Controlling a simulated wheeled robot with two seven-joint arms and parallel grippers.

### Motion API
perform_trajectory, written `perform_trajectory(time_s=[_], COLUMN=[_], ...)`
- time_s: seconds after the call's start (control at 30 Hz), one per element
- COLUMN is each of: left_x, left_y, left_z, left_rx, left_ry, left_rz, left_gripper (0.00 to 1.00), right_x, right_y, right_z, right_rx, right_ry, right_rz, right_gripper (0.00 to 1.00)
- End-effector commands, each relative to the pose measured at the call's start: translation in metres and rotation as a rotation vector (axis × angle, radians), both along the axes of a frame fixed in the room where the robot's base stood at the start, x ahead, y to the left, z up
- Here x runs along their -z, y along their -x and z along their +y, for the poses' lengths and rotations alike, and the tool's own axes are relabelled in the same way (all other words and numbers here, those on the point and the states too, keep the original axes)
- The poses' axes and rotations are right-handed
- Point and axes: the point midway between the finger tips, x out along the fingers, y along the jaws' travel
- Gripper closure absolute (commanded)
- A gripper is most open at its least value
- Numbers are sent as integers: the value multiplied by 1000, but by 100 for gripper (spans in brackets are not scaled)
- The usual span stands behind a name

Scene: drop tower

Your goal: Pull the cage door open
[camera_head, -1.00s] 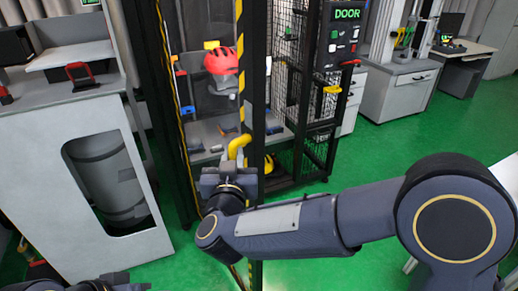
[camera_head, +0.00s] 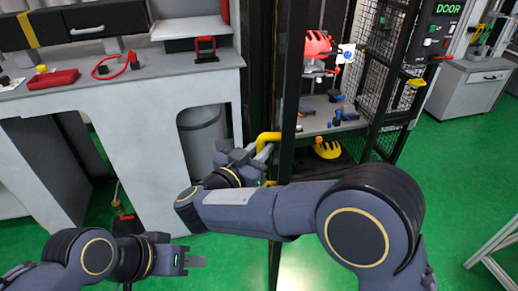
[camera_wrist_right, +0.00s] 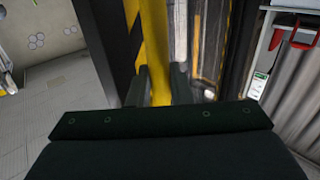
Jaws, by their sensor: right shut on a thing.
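The yellow cage door handle (camera_head: 268,137) is a bent bar on the dark edge of the cage door (camera_head: 288,85). The door looks nearly edge-on in the head view. My right gripper (camera_head: 254,158) is shut on the handle. In the right wrist view the yellow handle (camera_wrist_right: 157,55) runs between the two fingers (camera_wrist_right: 157,85). The cage (camera_head: 385,75) shows black mesh, and its interior is in plain view right of the door. My left gripper (camera_head: 192,262) is low at the left, clear of the door; its finger gap is not clear.
Inside the cage are a red helmet (camera_head: 318,44) and a yellow helmet-like thing (camera_head: 327,149). A grey workbench (camera_head: 150,110) with a red case (camera_head: 53,78) stands close left of the door. A DOOR panel (camera_head: 447,25) is at the upper right. Green floor (camera_head: 400,180) is free at right.

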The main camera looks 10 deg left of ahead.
Motion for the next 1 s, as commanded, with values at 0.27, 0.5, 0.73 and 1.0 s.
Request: perform_trajectory(time_s=[0.27,0.5,0.73,1.0], left_x=[-1,-1,-1,-2], left_y=[0,0,0,0], left_z=[0,0,0,0], left_rx=[0,0,0,0], left_ry=[0,0,0,0], left_rz=[0,0,0,0], left_gripper=[64,64,64,64], right_x=[-7,-8,-5,-3], right_y=[-4,-5,-3,-5], right_z=[-2,-2,-1,-3], right_rx=[15,15,12,11], right_ry=[-4,-5,-3,-3], right_rz=[-15,-15,-10,-6], right_gripper=[100,78,63,63])
